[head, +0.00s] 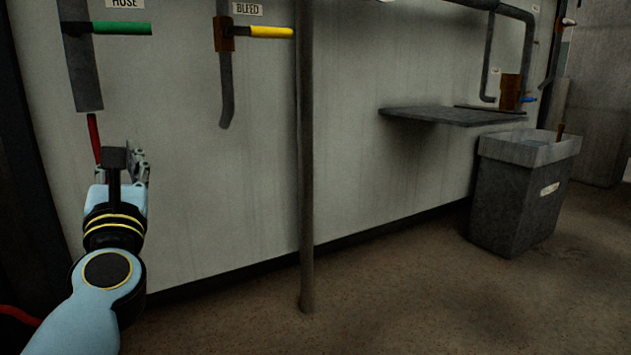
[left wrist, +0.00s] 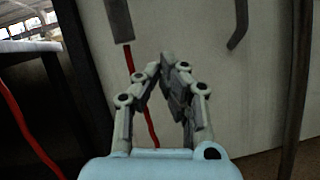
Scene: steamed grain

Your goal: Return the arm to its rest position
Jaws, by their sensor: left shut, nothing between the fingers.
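My left arm (head: 100,275) comes in from the lower left in the head view and points up towards the wall. My left gripper (head: 125,158) is in front of the wall, below a grey vertical pipe. In the left wrist view its fingers (left wrist: 172,62) meet at the tips, shut with nothing between them. A red hose (head: 94,138) hangs from the pipe just behind the gripper; it also shows in the left wrist view (left wrist: 130,60). I cannot tell whether they touch. My right gripper is in neither view.
A green handle (head: 122,28) labelled HOSE and a yellow handle (head: 271,32) labelled BLEED are on wall pipes. A vertical post (head: 305,170) stands right of the arm. A shelf (head: 450,116) and a grey bin (head: 515,195) are at the right. The middle floor is clear.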

